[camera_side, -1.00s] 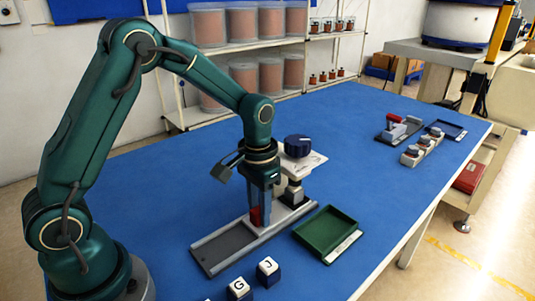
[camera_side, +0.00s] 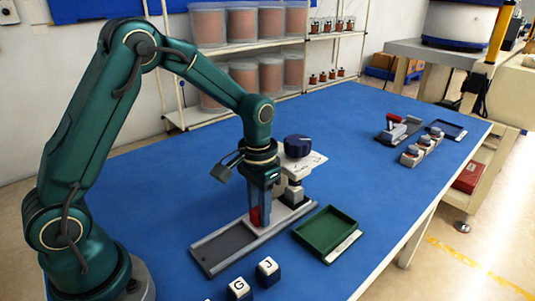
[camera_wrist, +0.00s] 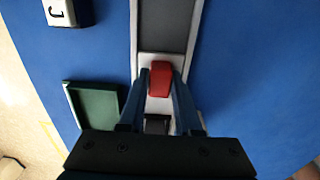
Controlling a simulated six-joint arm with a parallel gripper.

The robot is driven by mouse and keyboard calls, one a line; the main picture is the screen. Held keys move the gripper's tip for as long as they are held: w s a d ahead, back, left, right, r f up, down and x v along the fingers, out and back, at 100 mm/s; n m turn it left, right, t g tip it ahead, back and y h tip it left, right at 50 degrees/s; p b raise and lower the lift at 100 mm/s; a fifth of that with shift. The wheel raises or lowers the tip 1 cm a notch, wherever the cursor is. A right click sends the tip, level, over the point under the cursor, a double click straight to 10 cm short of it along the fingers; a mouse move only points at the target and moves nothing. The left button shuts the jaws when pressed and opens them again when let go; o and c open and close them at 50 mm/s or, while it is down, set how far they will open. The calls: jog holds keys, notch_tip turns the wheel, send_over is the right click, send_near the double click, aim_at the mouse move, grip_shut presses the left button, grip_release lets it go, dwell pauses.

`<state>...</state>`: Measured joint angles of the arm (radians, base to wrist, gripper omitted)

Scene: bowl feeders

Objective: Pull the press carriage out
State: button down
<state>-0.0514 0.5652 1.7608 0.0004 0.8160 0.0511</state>
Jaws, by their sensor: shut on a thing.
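My gripper (camera_side: 258,212) points down over the press track and is shut on the red handle (camera_side: 256,216) of the press carriage. In the wrist view the red handle (camera_wrist: 160,80) sits between the two fingers. The pale carriage plate (camera_wrist: 158,104) shows below the handle, with a dark block (camera_wrist: 157,124) on it. The carriage is at the press end of the grey track (camera_side: 222,247), whose near stretch is empty. The press (camera_side: 299,165) with a dark blue knob (camera_side: 297,146) stands behind my gripper, which partly hides the carriage.
A green tray (camera_side: 326,234) lies right of the track. Lettered blocks, G (camera_side: 239,289) and J (camera_side: 268,271), stand near the front edge. A second small press (camera_side: 397,128), several blocks and a blue tray (camera_side: 446,129) are at the far right. The blue table is otherwise clear.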

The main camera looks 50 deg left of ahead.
jog(key=shift+s, duration=0.1)
jog(key=s, duration=1)
jog(key=shift+s, duration=0.15)
jog(key=c, duration=0.6)
grip_release()
jog(key=shift+r, duration=2.6)
